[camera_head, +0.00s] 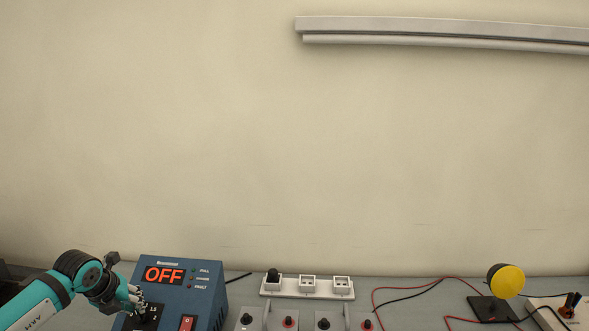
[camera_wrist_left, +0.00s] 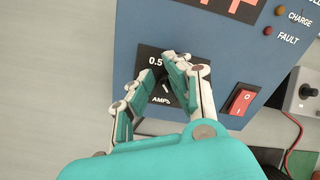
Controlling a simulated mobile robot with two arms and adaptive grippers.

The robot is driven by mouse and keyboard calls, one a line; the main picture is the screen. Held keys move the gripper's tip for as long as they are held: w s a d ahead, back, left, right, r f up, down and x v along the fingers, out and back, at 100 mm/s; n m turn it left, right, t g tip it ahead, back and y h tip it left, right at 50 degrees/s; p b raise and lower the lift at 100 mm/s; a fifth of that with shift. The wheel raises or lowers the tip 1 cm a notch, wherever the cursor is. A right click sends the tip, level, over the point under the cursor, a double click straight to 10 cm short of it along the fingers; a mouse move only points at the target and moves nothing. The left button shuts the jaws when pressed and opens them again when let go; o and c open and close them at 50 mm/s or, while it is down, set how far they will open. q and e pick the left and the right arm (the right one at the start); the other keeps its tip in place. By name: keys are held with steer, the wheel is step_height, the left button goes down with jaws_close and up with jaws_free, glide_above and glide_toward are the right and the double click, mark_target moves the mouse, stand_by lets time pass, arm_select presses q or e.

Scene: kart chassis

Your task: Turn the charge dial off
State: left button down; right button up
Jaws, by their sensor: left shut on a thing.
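The blue charger box (camera_head: 207,300) stands at the lower left of the head view. Its red display (camera_head: 164,275) reads OFF. My left gripper (camera_head: 137,303) is at the left part of the box's front. In the left wrist view, my left gripper (camera_wrist_left: 170,78) is shut on the black charge dial (camera_wrist_left: 162,89), which is mostly hidden between the fingers. The dial sits on a black plate (camera_wrist_left: 148,53) marked 0.5 and AMPS; where its pointer stands is hidden. My right gripper is not in view.
A red rocker switch (camera_head: 187,324) is on the box right of the dial; it also shows in the left wrist view (camera_wrist_left: 242,101). A white socket strip (camera_head: 325,289), red and black wires and a yellow-faced round thing (camera_head: 507,282) are farther right.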

arm_select(q)
steer(key=shift+s+a+f, duration=0.25)
steer(key=shift+a+f, duration=0.15)
steer(key=shift+a, duration=0.1)
steer(key=shift+w+a+r, duration=0.1)
steer(key=shift+w+a, duration=0.05)
steer(key=shift+a, duration=0.05)
steer(key=shift+r, duration=0.25)
steer(key=p+v, duration=0.3)
steer(key=v, duration=0.2)
steer(key=shift+d+r, duration=0.1)
steer(key=shift+r, duration=0.3)
